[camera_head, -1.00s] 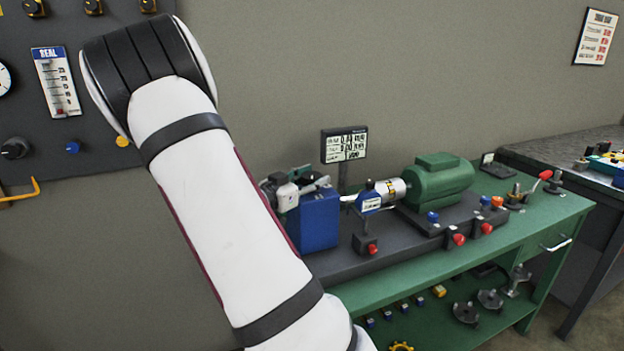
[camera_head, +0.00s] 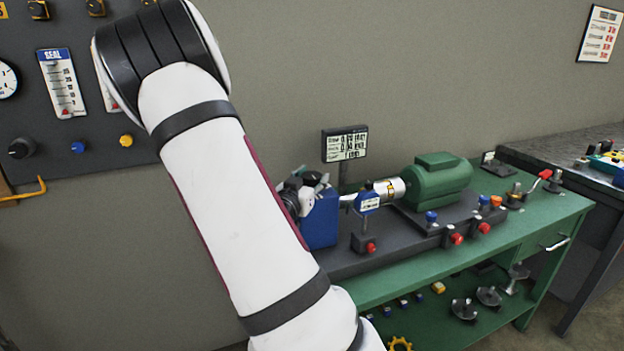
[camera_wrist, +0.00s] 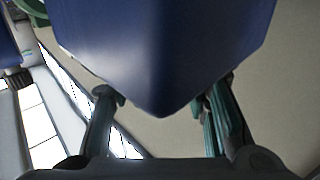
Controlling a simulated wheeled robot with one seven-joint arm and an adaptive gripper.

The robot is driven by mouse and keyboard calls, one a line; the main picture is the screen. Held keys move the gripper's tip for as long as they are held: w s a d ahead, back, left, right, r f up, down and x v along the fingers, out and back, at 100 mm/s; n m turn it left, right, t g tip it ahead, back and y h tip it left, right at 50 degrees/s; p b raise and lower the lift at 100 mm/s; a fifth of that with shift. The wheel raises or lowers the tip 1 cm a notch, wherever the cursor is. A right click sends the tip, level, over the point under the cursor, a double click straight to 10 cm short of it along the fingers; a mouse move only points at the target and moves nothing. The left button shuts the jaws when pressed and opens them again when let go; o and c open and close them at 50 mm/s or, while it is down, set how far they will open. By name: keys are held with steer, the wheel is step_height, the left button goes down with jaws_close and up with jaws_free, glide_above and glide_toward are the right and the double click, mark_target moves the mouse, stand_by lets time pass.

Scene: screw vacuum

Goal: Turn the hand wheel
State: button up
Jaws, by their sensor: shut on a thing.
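A blue housing (camera_head: 320,222) stands on the dark base of the machine. It fills the top of the wrist view (camera_wrist: 165,45), with its lower corner between my fingers. My gripper (camera_head: 311,185) is at the housing's upper left in the head view, partly behind my arm. The wrist view shows the two fingers of my gripper (camera_wrist: 165,98) on either side of the housing's lower end. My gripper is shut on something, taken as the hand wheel. The hand wheel cannot be made out clearly; my arm and the housing hide that spot.
To the right, a silver coupling (camera_head: 389,189) and a green motor (camera_head: 438,183) stand in line with the housing. A small display (camera_head: 344,144) rises behind. Red, blue and orange knobs line the base's front. A dark panel (camera_head: 60,150) hangs at the left. The green bench (camera_head: 400,283) has a lower shelf.

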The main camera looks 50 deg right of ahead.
steer(key=o, duration=1.2)
steer(key=shift+a, duration=0.1)
steer(key=v, duration=1.1)
steer(key=shift+a, duration=0.4)
